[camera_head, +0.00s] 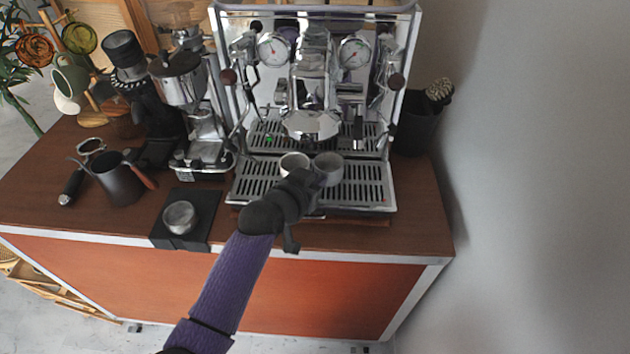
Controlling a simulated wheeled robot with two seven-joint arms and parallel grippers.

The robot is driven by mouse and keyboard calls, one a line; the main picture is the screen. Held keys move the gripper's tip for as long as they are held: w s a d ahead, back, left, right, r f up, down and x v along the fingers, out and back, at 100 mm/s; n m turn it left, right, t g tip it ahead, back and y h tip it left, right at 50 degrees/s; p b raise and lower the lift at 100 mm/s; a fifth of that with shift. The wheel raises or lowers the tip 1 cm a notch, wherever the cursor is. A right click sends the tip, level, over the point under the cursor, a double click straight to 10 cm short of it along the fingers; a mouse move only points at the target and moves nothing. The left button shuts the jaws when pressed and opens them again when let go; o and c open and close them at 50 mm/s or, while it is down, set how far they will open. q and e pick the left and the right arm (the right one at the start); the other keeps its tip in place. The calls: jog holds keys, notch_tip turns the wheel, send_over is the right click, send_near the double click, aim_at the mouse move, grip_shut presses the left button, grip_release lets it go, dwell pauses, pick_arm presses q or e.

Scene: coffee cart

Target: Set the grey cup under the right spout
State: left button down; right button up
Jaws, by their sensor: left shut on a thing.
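The grey cup (329,166) is at the front of the espresso machine's slotted drip tray (368,187), right of a white cup (294,161). My left gripper (314,181) reaches in from the lower left and is shut on the grey cup. Its fingers are small and partly hidden behind the wrist. The cup looks upright; I cannot tell whether it touches the tray. The chrome group head (312,124) is above and behind the two cups. The separate spouts cannot be made out. My right gripper is not in view.
A grinder (182,82), a dark milk pitcher (119,182) and a tamper on a black mat (163,232) stand left of the machine. A dark bin with a brush (415,128) stands at its right, near the wall. The drip tray's right side is clear.

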pick_arm(q)
jog(key=shift+s+f, duration=0.1)
jog(key=shift+f, duration=0.1)
jog(key=shift+y, duration=0.3)
jog(key=c, duration=0.6)
grip_release()
jog(key=shift+c, duration=0.2)
jog(key=p+v, duration=0.3)
jog(key=v, duration=0.7)
jog(key=shift+f, duration=0.15)
